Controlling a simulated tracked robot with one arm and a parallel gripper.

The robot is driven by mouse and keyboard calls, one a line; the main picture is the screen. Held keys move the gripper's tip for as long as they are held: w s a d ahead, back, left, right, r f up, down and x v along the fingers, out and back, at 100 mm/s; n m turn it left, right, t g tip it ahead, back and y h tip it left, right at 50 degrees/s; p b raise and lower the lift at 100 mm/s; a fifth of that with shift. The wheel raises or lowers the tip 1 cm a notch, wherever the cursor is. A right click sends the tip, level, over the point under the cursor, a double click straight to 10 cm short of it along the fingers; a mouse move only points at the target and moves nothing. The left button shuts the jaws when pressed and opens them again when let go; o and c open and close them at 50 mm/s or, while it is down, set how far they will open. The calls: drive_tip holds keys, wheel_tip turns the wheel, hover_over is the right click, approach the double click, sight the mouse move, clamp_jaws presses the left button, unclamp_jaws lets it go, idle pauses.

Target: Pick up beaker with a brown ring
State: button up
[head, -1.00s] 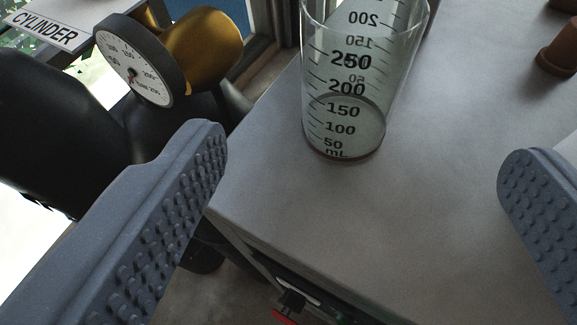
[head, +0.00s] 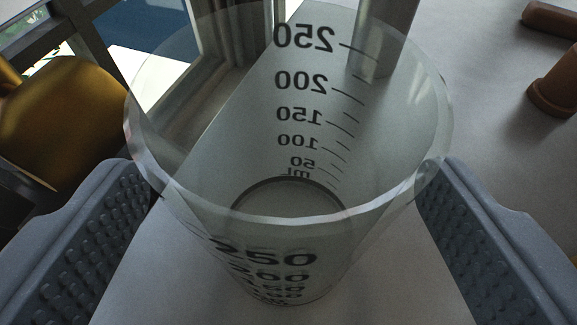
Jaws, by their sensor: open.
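A clear glass beaker (head: 270,235) with dark volume marks up to 250 stands upright on the grey table top, large in the middle of the head view. I look down into it through its wide rim. A brown ring cannot be made out clearly on it now. My gripper (head: 287,195) is open, with one grey studded finger on each side of the beaker. The beaker is between the fingers. The rim overlaps both fingertips in the picture, and I cannot tell whether they touch the glass.
A brass-coloured cylinder part (head: 60,115) is at the left, beyond the table edge. A window frame (head: 235,50) rises behind the beaker. Brown terracotta-like pieces (head: 555,85) lie at the upper right.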

sight(287, 134)
drive_tip(key=shift+p+x, duration=0.5)
drive_tip(key=shift+x, duration=1.35)
drive_tip(key=shift+d+f, duration=0.1)
drive_tip(key=c, duration=1.1)
drive_tip(key=shift+o, duration=0.2)
